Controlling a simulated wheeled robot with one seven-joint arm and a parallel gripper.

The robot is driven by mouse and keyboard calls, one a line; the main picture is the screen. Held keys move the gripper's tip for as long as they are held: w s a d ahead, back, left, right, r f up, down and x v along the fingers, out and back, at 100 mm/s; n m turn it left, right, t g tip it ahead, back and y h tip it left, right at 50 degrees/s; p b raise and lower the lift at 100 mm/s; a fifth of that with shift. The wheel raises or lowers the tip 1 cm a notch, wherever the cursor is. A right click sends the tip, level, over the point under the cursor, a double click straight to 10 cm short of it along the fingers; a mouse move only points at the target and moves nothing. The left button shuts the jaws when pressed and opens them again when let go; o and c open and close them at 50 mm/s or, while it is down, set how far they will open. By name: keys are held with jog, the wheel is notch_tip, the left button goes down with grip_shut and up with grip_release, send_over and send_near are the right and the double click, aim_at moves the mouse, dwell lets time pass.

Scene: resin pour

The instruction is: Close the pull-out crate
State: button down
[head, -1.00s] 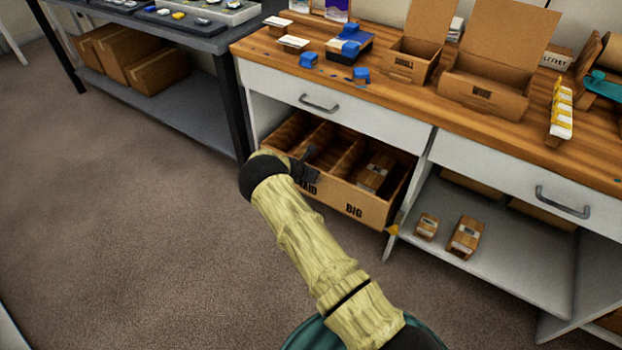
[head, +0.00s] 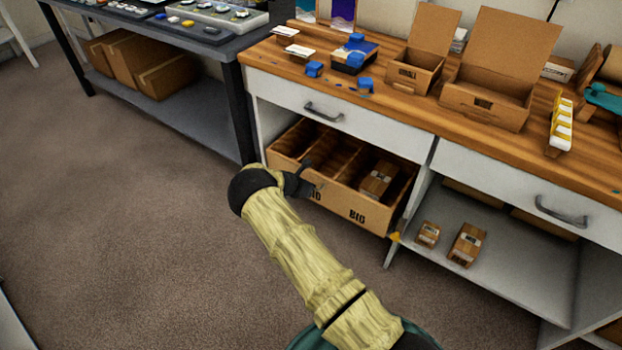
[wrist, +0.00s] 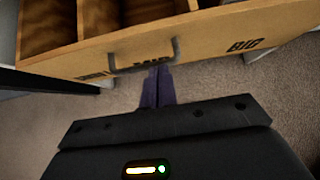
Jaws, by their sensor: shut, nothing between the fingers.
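The pull-out crate (head: 335,200) is a light wooden tray under the workbench, standing partly out. Its dividers make several compartments, and its front reads BIG at the right; the middle label is partly covered. A small brown box (head: 378,180) lies in the right compartment. The wrist view shows the crate front (wrist: 205,48) with a dark handle (wrist: 113,60) over the middle label. My gripper (head: 316,188) is shut and empty, in front of the crate's middle. In the wrist view its fingertips (wrist: 157,72) sit at the handle's lower side; I cannot tell whether they touch.
The white drawer (head: 330,112) above the crate is shut. Two small boxes (head: 466,245) stand on the white shelf (head: 490,275) to the right. A dark table (head: 200,110) stands to the left. Open carpet (head: 130,230) lies in front.

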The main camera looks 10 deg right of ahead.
jog(key=p+v, duration=0.2)
jog(key=v, duration=0.7)
jog(key=shift+r, duration=0.3)
jog(key=shift+w+d, duration=0.1)
jog(key=shift+w, duration=0.1)
